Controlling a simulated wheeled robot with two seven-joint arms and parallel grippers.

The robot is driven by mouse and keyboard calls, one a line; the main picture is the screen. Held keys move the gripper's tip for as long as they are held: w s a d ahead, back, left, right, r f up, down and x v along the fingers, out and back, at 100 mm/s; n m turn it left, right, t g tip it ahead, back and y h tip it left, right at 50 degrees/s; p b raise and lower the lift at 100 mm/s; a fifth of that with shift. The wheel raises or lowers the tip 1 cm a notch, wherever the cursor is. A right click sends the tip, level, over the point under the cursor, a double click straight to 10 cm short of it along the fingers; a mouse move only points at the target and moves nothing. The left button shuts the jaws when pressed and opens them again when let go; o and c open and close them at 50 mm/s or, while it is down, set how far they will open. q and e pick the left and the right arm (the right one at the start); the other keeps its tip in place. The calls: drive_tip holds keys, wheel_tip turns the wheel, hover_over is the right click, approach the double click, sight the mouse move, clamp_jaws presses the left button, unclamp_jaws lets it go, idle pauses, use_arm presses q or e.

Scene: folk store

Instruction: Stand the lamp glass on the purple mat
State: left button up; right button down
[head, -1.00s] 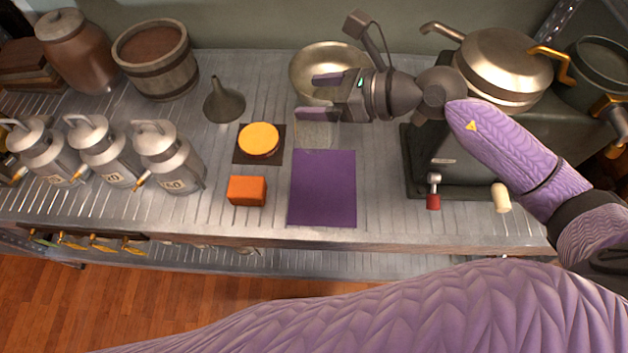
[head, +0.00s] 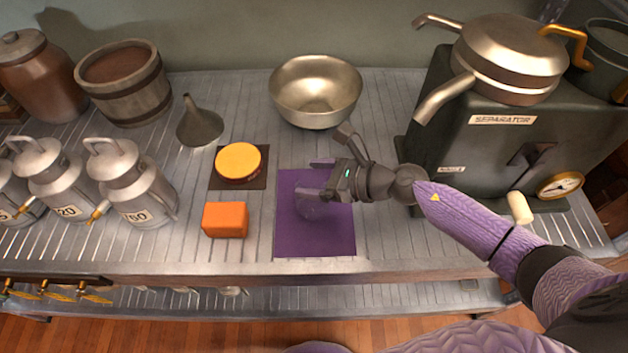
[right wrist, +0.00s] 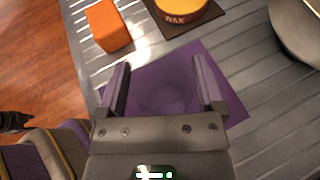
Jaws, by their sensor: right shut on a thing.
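The purple mat (head: 335,240) lies flat near the front edge of the metal counter. The lamp glass (head: 309,208) is clear and faint, and shows over the mat's upper middle. My right gripper (head: 311,177) is shut on the lamp glass, with one finger on each side. In the right wrist view, the glass (right wrist: 166,98) is a faint round outline between the fingers (right wrist: 160,68), with the purple mat (right wrist: 228,100) around it. The glass looks upright; I cannot tell whether its base touches the mat.
An orange block (head: 225,220) and a yellow-orange wax disc (head: 239,161) on a dark square lie left of the mat. A metal bowl (head: 316,92) stands behind it, a funnel (head: 200,122) at back left. The dark separator (head: 490,150) stands at right, milk cans (head: 135,185) at left.

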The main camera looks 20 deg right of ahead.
use_arm(q)
drive_tip(key=shift+r, duration=0.1)
use_arm(e)
drive_tip(key=shift+r, duration=0.15)
drive_tip(key=shift+f, duration=0.25)
unclamp_jaws()
use_arm(q)
drive_tip(key=shift+w+f, duration=0.2)
drive_tip(key=shift+w, duration=0.2)
use_arm(e)
drive_tip(key=shift+r, duration=0.25)
drive_tip(key=shift+s+d+r, duration=0.15)
drive_tip(key=shift+d, duration=0.1)
use_arm(q)
drive_tip(key=shift+w+d+r+p, duration=0.15)
drive_tip(key=shift+d+r+p, duration=0.25)
drive_tip(key=shift+r+p, duration=0.35)
use_arm(e)
drive_tip(key=v, duration=1.1)
drive_tip(key=shift+s+d, duration=0.1)
